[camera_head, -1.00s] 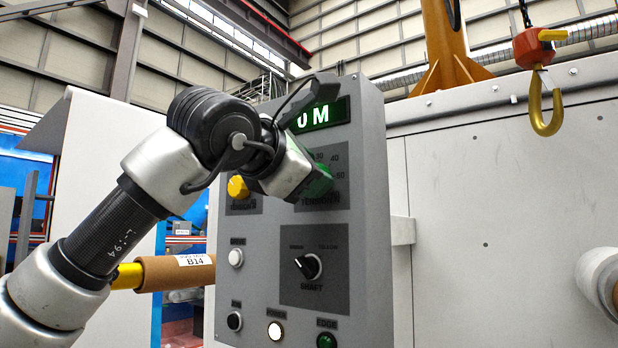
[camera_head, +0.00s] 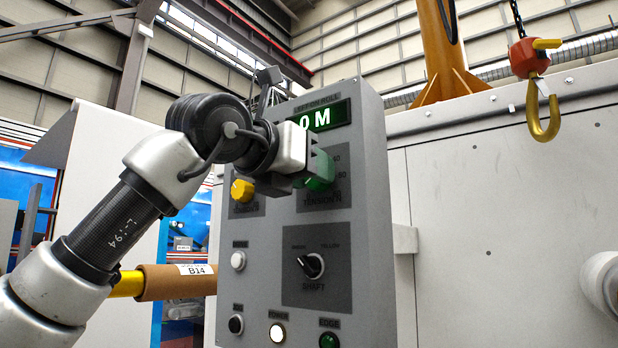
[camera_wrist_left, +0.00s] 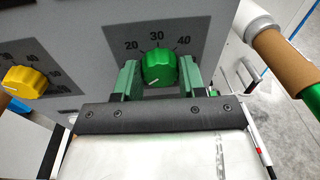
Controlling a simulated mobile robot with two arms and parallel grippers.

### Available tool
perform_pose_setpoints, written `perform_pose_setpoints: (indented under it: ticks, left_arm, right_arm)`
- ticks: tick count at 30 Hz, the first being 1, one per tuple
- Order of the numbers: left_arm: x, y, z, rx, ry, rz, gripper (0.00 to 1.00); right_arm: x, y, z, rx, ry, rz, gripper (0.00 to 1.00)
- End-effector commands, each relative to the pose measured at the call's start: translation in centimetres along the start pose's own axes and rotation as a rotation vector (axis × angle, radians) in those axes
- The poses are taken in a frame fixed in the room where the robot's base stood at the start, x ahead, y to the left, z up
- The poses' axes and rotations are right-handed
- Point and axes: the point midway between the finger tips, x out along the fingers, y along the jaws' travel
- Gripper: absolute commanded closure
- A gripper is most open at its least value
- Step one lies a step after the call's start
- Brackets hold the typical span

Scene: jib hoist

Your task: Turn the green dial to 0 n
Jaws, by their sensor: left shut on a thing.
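The green dial (camera_head: 321,172) sits on the grey control panel (camera_head: 375,240), below a lit green display (camera_head: 322,117) reading "0 M". My left gripper (camera_head: 308,172) reaches it from the left and is shut on it. In the left wrist view, the green dial (camera_wrist_left: 159,68) lies between the two fingers of my left gripper (camera_wrist_left: 160,80). Numbers 20, 30 and 40 show above it, and a pale mark on its face points down and left. My right gripper is not in view.
A yellow dial (camera_head: 243,190) is close at the left. A black shaft switch (camera_head: 311,266) and several buttons are below. A cardboard roll (camera_head: 178,282) lies behind my arm. A yellow hook (camera_head: 543,112) hangs at the upper right.

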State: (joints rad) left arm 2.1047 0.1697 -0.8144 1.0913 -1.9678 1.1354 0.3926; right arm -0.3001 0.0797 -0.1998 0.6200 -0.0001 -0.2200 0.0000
Motion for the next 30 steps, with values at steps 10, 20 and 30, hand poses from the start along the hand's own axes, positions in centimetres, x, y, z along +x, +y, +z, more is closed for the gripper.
perform_pose_setpoints:
  ticks: [10,20,30]
  left_arm:
    - [0.08,0.01,-0.21,-0.149,-0.005,-0.013,0.83]
    - [0.09,0.03,-0.18,-0.181,-0.006,-0.016,0.83]
    - [0.08,0.03,-0.16,-0.180,-0.006,-0.016,0.45]
  right_arm:
    - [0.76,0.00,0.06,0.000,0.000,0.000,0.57]
    - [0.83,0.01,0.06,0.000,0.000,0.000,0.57]
    - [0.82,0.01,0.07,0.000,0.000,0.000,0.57]
